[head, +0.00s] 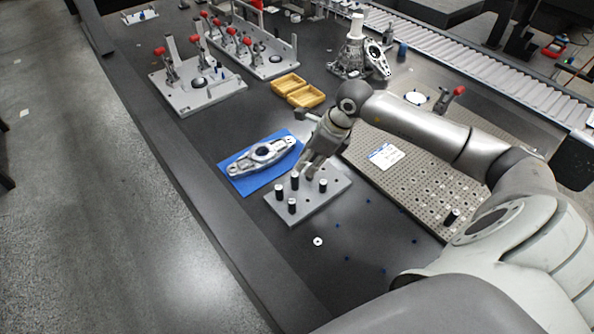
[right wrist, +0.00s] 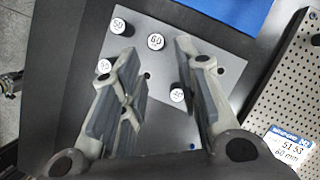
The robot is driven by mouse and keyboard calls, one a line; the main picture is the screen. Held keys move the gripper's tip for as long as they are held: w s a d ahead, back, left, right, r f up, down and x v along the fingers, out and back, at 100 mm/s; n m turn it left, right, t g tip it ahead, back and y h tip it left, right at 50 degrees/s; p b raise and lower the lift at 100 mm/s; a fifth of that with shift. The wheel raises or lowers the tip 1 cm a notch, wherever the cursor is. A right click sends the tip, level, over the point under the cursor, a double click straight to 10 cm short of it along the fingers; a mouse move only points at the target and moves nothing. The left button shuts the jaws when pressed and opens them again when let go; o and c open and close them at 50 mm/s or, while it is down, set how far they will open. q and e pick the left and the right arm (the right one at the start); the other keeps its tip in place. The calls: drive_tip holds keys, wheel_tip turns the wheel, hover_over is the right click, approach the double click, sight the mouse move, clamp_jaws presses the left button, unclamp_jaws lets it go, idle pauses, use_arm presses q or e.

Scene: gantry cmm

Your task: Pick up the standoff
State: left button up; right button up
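Several black cylindrical standoffs with white tops stand upright on a grey holed plate (head: 313,207). In the head view, one standoff (head: 295,181) is beside my right gripper (head: 309,172), which points down over the plate's far side. In the right wrist view, the tops carry numbers: a 60 standoff (right wrist: 155,42), a 50 standoff (right wrist: 121,27), one at left (right wrist: 104,67) and a 40 standoff (right wrist: 178,95). The right fingers (right wrist: 158,58) are spread wide, and the 60 standoff shows beyond the gap between their tips. Nothing is held. My left gripper is out of view.
A blue mat (head: 240,184) with a metal casting (head: 262,156) lies left of the plate. A perforated fixture plate (head: 400,180) with a white label (head: 386,156) is at right. Yellow trays (head: 304,95) sit behind. A small white ring (head: 318,241) lies in front.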

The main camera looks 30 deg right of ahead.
sight(297, 175)
drive_tip(key=f, duration=0.1)
drive_tip(key=a+f+b, duration=0.1)
drive_tip(key=f, duration=0.1)
drive_tip(key=shift+w+a+f, duration=0.15)
drive_tip(key=shift+w+a, duration=0.15)
drive_tip(key=shift+a, duration=0.05)
drive_tip(key=shift+w+d+f+b, duration=0.1)
drive_tip(key=shift+w+f+b, duration=0.05)
drive_tip(key=shift+f+b, duration=0.2)
drive_tip(key=b+x, duration=0.2)
drive_tip(key=x, duration=0.2)
drive_tip(key=shift+w+f+b, duration=0.3)
drive_tip(key=shift+f+b, duration=0.05)
drive_tip(key=shift+b, duration=0.05)
drive_tip(key=shift+r, duration=0.1)
drive_tip(key=shift+c, duration=0.2)
drive_tip(key=c, duration=0.5)
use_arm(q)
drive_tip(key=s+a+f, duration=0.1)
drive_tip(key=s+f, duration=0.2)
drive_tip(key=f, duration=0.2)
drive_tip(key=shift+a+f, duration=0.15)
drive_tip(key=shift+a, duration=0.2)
use_arm(e)
clamp_jaws()
